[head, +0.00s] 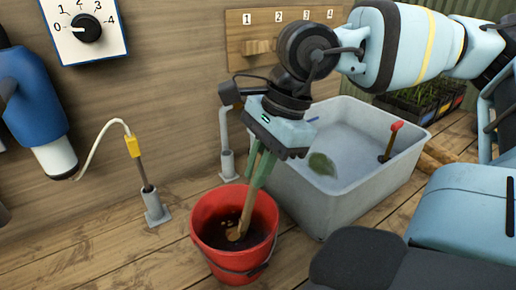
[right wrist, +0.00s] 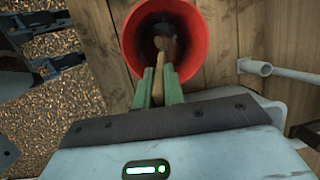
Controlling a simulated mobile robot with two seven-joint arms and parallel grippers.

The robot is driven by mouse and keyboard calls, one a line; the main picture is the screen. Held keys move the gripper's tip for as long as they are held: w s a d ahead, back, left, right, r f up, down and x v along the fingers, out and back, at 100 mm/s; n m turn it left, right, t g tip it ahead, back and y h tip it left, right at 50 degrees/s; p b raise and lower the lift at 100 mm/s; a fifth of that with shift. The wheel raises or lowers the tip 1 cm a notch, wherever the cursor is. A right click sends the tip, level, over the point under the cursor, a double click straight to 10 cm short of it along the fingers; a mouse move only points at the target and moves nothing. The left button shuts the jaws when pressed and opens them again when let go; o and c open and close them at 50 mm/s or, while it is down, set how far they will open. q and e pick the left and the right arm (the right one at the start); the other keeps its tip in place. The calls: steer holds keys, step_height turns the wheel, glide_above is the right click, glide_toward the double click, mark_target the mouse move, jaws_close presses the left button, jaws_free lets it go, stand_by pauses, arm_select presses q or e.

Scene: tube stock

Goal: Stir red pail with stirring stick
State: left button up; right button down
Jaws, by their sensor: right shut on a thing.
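The red pail (head: 212,250) stands on the wooden floor in the head view, with dark contents inside. It also shows at the top of the right wrist view (right wrist: 128,40). The wooden stirring stick (head: 241,228) reaches down into the pail, its lower end at the dark contents. My right gripper (head: 260,170) is above the pail, its green fingers shut on the stick's upper part. In the right wrist view the stick (right wrist: 158,75) runs from between the fingers (right wrist: 158,88) into the pail.
A grey tub (head: 285,197) with water, a leaf (head: 321,164) and a red-handled tool (head: 396,126) stands right behind the pail. A grey pipe stub (head: 228,164) and a post with a yellow connector (head: 133,146) stand along the wall.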

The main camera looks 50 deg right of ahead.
steer(key=shift+b+x, duration=0.75)
steer(key=shift+x, duration=0.3)
steer(key=shift+f+b, duration=0.55)
steer(key=shift+f, duration=0.05)
